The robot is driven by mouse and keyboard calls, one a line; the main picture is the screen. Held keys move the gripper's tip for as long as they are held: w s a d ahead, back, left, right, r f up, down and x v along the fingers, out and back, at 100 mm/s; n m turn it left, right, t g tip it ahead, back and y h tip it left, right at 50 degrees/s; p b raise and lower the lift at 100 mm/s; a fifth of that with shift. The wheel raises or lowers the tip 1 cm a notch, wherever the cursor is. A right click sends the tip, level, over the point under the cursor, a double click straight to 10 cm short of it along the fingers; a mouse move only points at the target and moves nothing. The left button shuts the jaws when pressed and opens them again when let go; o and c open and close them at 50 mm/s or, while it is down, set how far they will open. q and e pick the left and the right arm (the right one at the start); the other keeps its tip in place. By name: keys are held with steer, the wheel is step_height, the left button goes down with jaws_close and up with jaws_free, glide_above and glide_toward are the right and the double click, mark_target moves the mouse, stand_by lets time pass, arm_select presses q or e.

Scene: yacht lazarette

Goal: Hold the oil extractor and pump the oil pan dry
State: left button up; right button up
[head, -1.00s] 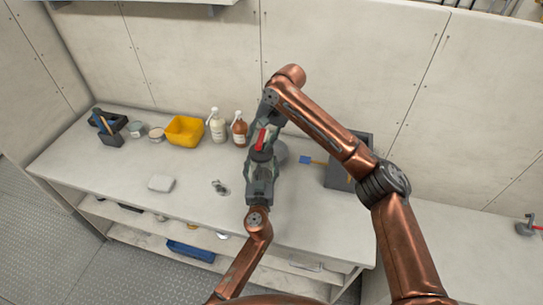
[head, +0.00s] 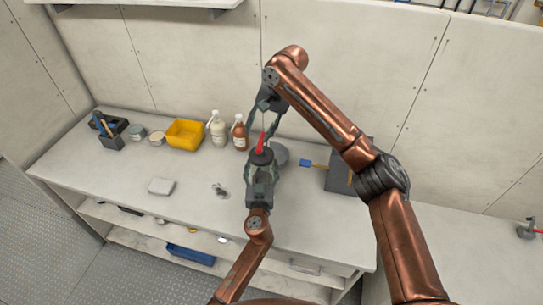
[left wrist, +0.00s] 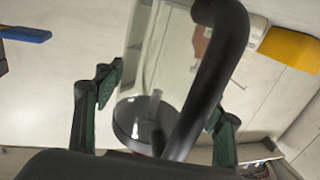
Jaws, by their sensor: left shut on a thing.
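The oil extractor, with a red handle (head: 261,142) and a dark top, stands upright near the middle of the bench. My left gripper (head: 261,178) is shut on its body from the front. In the left wrist view the clear cylinder (left wrist: 143,65) shows between the two green-grey fingers, with a curved black tube in front. My right gripper (head: 264,124) is above the red handle, fingers apart and apparently empty. A round grey piece (head: 279,154), perhaps the oil pan, is just right of the extractor and partly hidden by it.
A white bottle (head: 217,131), a brown bottle (head: 239,134) and a yellow bin (head: 184,133) stand to the left. A dark box (head: 341,180) and a blue-ended tool (head: 306,163) are on the right. The bench front at left holds a pale block (head: 161,186).

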mark_target(261, 175)
arm_select(q)
steer(key=o, duration=1.5)
steer(key=shift+s, duration=0.1)
steer(key=s, duration=0.7)
steer(key=shift+a, duration=0.25)
steer(key=shift+s, duration=0.15)
steer(key=shift+c, duration=0.5)
steer(key=shift+c, duration=1.1)
